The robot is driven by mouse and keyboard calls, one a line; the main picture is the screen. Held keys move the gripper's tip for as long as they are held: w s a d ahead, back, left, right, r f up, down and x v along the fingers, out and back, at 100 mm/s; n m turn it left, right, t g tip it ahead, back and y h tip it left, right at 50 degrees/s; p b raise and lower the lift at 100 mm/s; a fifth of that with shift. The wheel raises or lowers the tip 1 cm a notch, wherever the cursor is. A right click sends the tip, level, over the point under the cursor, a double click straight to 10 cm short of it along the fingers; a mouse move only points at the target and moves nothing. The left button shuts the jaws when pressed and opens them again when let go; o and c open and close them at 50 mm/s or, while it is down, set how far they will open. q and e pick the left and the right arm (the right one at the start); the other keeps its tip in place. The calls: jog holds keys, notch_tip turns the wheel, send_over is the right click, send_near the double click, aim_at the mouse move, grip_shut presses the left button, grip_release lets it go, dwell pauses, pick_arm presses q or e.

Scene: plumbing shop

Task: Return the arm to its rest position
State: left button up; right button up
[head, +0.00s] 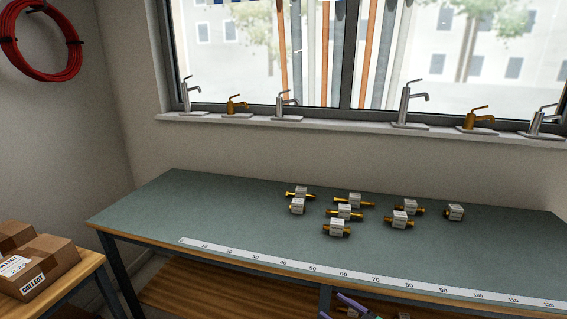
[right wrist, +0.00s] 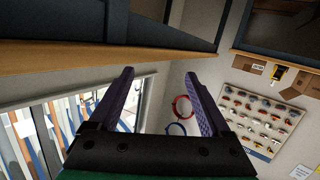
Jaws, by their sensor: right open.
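My right gripper (head: 331,304) shows at the bottom edge of the head view, in front of the workbench's front edge. Only its purple fingers and a little of its body are in the picture. In the right wrist view its two purple fingers (right wrist: 158,77) stand wide apart with nothing between them. My left gripper is not in view. The workbench (head: 190,205) has a green-grey top, and several brass fittings with white labels (head: 345,212) lie on its middle and right.
A measuring strip (head: 330,271) runs along the bench's front edge. Cardboard boxes (head: 45,262) sit on a side table at left. Taps (head: 405,108) line the windowsill. A red hose coil (head: 40,72) hangs on the wall. The bench's left part is clear.

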jog(key=s+d+f+m+g+h, duration=0.25)
jog(key=s+d+f+h, duration=0.2)
jog(key=s+f, duration=0.65)
jog(key=s+d+f+m+g+h, duration=0.1)
jog(key=s+d+f+m+h, duration=0.4)
jog(key=f, duration=0.9)
jog(key=s+f+g, duration=0.2)
jog(key=s+f, duration=0.1)
jog(key=s, duration=0.6)
jog(key=s+d+f+g, duration=0.1)
jog(key=s+f+g, duration=0.2)
jog(key=s, duration=0.7)
jog(key=s+f+g, duration=0.2)
jog(key=s+f, duration=0.3)
jog(key=s, duration=0.5)
jog(key=shift+d+f+n+h, duration=0.25)
jog(key=shift+n+h, duration=0.1)
jog(key=shift+h, duration=0.1)
